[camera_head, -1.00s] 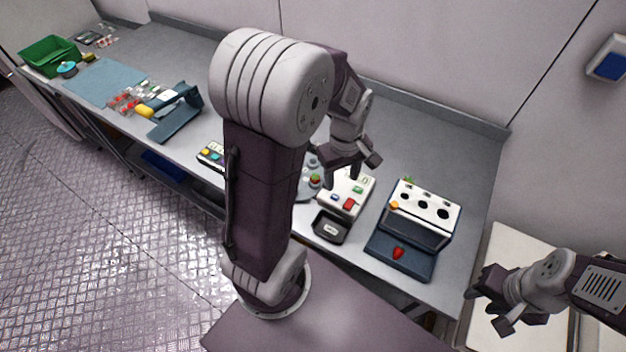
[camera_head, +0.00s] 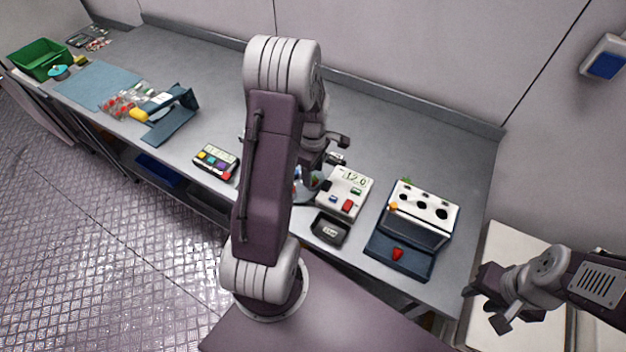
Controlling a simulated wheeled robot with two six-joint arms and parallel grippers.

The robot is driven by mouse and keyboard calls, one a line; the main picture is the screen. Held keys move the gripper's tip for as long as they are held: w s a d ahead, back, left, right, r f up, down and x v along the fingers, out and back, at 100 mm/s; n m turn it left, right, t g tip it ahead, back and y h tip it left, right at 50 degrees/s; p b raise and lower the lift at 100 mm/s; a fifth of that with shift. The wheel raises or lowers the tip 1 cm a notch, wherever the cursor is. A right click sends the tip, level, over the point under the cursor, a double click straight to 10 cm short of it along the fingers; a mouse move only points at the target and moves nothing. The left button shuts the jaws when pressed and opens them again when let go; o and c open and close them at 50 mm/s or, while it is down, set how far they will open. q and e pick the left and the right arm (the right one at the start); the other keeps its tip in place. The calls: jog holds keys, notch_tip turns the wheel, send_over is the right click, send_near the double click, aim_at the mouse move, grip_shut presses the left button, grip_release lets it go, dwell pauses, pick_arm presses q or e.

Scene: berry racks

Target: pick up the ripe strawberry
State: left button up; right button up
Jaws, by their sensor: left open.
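A red strawberry (camera_head: 397,254) lies on the dark blue front tray of the berry rack (camera_head: 421,233) at the right end of the bench. The rack's white top has several dark round holes. My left gripper (camera_head: 329,150) is open above the bench, left of the rack and behind the white device with a display; its own arm partly hides it. My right gripper (camera_head: 490,306) hangs at the lower right, to the right of the strawberry and apart from it. Its fingers look spread, with nothing between them.
A white scale-like device (camera_head: 345,190) and a black bin (camera_head: 330,229) stand left of the rack. A button box (camera_head: 216,161), blue stand (camera_head: 172,122), blue mat (camera_head: 98,84) and green crate (camera_head: 44,57) lie further left. The bench behind the rack is clear.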

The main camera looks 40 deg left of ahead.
pick_arm(q)
notch_tip(320, 180, down, 2)
jog(key=shift+f, duration=0.1)
jog(key=c, duration=0.7)
